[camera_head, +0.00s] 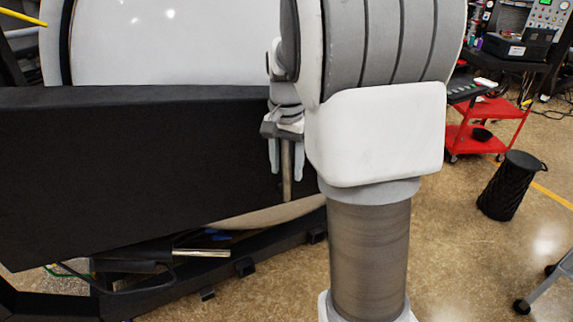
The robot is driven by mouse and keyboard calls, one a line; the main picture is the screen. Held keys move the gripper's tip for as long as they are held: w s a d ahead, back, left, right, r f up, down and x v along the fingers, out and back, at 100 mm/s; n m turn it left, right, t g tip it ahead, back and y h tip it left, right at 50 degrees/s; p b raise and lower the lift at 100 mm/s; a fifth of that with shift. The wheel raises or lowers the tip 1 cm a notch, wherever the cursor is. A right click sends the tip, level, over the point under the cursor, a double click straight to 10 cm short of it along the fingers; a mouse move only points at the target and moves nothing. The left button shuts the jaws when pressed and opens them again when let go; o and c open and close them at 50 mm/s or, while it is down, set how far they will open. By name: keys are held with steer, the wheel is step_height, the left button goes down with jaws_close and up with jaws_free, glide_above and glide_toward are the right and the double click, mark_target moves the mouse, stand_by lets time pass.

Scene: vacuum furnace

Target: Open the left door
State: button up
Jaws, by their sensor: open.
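A large glossy white curved surface (170,40) with a grey and black rim fills the upper left. It looks like part of the furnace door, cut off by the frame top. A wide black panel (130,170) stands in front of its lower part. My gripper (286,176) points down at the right end of this panel. Its two pale fingers are apart, on either side of a slim tan upright rod (286,185), which looks like a handle. I cannot tell whether the fingers touch it. My arm hides what lies right of the gripper.
A black base frame (210,275) runs along the floor below the panel. A red cart (475,125), a black waste bin (511,186) and a bench with instruments (520,45) stand at the right. The floor (460,260) between my arm and the bin is clear.

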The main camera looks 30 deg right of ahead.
steer(key=shift+c, duration=0.2)
jaws_close()
steer(key=shift+r, duration=0.1)
stand_by(1.1)
